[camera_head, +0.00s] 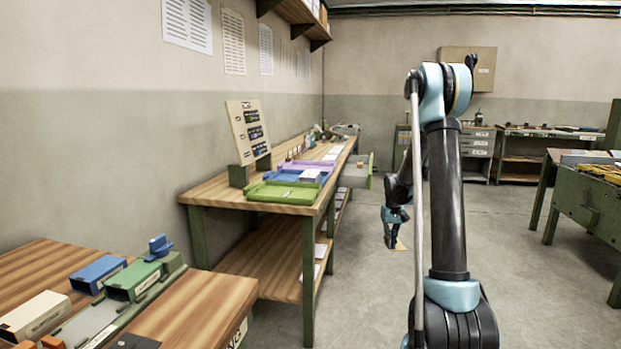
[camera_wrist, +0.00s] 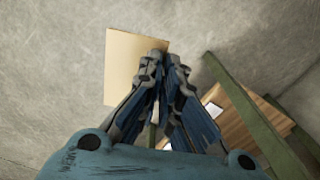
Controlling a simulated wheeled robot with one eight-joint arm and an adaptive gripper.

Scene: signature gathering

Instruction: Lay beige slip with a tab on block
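The beige slip (camera_wrist: 132,70) is a flat, pale sheet at the fingertips of my gripper (camera_wrist: 160,55). The two fingers come together on the slip's right edge, and the slip hangs over the grey floor. In the head view, my gripper (camera_head: 393,240) points down right of the long bench, with the slip (camera_head: 400,244) small at its tip. I cannot make out a tab on it. White, blue (camera_head: 98,274) and green (camera_head: 134,281) block-like boxes lie on the near bench. A small pale block (camera_head: 311,175) sits in the trays. I cannot tell which is the task's block.
The long wooden bench (camera_head: 214,190) carries a green tray (camera_head: 283,192), a purple tray and an upright board (camera_head: 248,132). A grey drawer (camera_head: 356,172) sticks out at its far end. A green bench leg shows close by in the wrist view (camera_wrist: 245,105). Open floor lies to the right.

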